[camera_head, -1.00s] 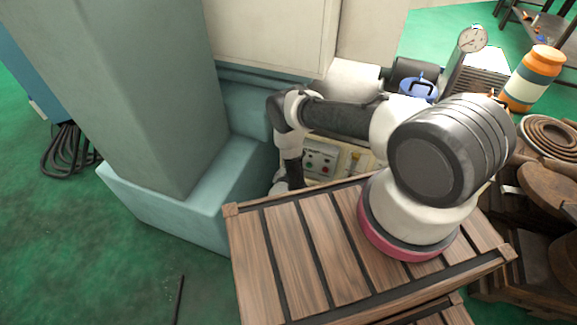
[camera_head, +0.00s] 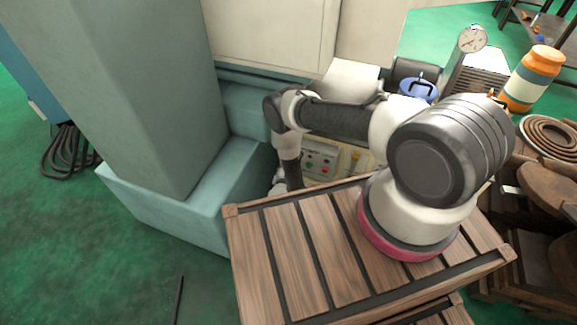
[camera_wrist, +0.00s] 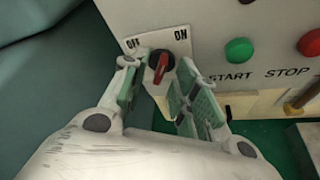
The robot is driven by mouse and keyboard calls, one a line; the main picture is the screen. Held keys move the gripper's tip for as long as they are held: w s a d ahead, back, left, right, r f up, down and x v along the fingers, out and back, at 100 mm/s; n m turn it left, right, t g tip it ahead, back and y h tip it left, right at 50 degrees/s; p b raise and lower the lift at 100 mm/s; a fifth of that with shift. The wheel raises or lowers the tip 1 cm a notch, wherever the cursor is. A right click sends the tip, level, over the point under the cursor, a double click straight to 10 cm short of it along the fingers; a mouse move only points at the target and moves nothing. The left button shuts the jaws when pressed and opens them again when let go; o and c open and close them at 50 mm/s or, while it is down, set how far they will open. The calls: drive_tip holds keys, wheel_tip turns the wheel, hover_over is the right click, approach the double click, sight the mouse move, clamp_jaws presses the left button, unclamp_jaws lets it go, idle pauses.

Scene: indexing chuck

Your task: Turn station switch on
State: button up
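The station switch (camera_wrist: 161,63) is a dark round knob with a red handle. It sits on a pale panel between the printed words OFF on the left and ON on the right. Its handle stands nearly upright in the wrist view, its lower end tilted slightly left. My gripper (camera_wrist: 157,70) is open, with one finger to the left of the knob and one to the right. Gaps show between the fingers and the handle. In the head view, the knob and my fingers are hidden behind my arm and the crate.
A green START button (camera_wrist: 239,50) and a red STOP button (camera_wrist: 311,43) sit right of the switch. The control panel (camera_head: 318,172) also shows in the head view. A wooden slatted crate (camera_head: 290,262) stands in front, and a teal machine column (camera_head: 165,100) is at left.

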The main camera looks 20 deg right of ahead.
drive_tip(key=v, duration=1.1)
drive_tip(key=shift+r, duration=0.1)
